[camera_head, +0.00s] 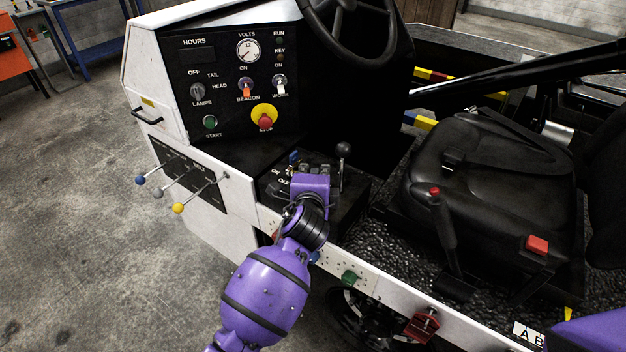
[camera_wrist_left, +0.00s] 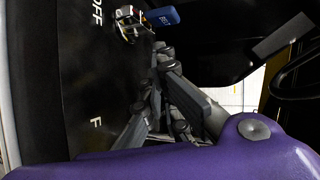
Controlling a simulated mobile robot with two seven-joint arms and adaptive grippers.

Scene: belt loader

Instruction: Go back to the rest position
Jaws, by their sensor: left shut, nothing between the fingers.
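My left gripper (camera_head: 305,168) is over the small black side console (camera_head: 350,197) of the loader, close to a switch marked OFF. In the left wrist view its dark fingers (camera_wrist_left: 160,62) are closed together with nothing between them. A key switch with a blue tag (camera_wrist_left: 161,17) is just beyond the fingertips in that view. The blue tag also shows in the head view (camera_head: 293,157). I cannot tell whether the fingers touch it. My right gripper is not in view.
The control panel (camera_head: 225,85) with a red stop button (camera_head: 265,123) is behind my left gripper. A steering wheel (camera_head: 350,25) is above, a black-knobbed lever (camera_head: 343,150) beside it, and a seat (camera_head: 470,165) to the right. Several coloured-knob levers (camera_head: 160,192) stick out left. Open floor (camera_head: 70,200) is at left.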

